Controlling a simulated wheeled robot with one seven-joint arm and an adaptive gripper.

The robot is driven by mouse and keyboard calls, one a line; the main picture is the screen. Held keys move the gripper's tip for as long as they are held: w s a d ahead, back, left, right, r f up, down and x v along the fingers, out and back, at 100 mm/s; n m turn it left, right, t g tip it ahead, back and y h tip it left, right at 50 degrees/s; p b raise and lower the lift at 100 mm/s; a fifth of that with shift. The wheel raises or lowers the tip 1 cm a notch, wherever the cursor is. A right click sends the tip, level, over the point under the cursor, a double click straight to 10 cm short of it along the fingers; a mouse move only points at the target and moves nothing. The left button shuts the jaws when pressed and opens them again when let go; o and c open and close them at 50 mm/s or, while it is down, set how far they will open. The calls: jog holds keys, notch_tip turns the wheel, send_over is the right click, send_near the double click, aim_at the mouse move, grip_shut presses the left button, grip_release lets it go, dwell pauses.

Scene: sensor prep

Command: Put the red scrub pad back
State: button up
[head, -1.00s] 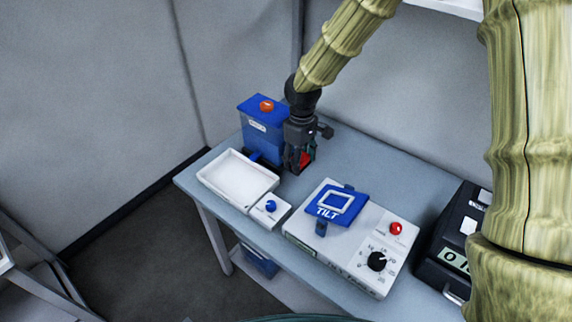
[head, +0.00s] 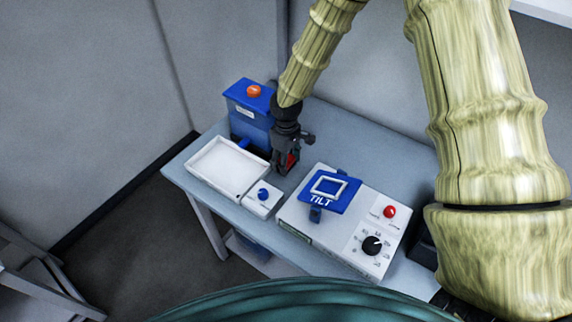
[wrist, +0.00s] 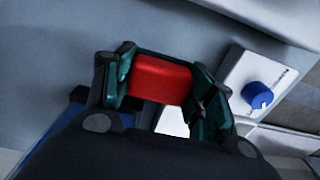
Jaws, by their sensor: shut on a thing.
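My gripper (head: 289,160) is shut on the red scrub pad (wrist: 160,79), which sits between its two fingers in the wrist view. In the head view only a small red part of the pad (head: 291,160) shows beside the fingers. The gripper points down over the table, just right of the blue dispenser box and behind the tilt device. I cannot tell whether the pad touches the table.
A blue box with an orange knob (head: 249,110) stands at the table's back left. A white tray (head: 204,181) lies before it, next to a small blue-knobbed unit (head: 263,199). The TILT device (head: 349,247) stands to the right. The back right tabletop (head: 385,150) is clear.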

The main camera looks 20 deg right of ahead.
jog(key=shift+s+f+p, duration=0.35)
jog(key=shift+s+f, duration=0.15)
jog(key=shift+f, duration=0.1)
jog(key=shift+w+f, duration=0.3)
jog(key=shift+f, duration=0.55)
jog(key=shift+s+r, duration=0.15)
jog(key=shift+s, duration=0.05)
jog(key=o, duration=1.1)
jog(key=shift+w+f, duration=0.1)
jog(key=shift+f, duration=0.1)
jog(key=shift+c, duration=0.2)
jog(key=shift+r, duration=0.1)
jog(key=shift+r+b, duration=1.6)
jog(key=shift+r, duration=4.5)
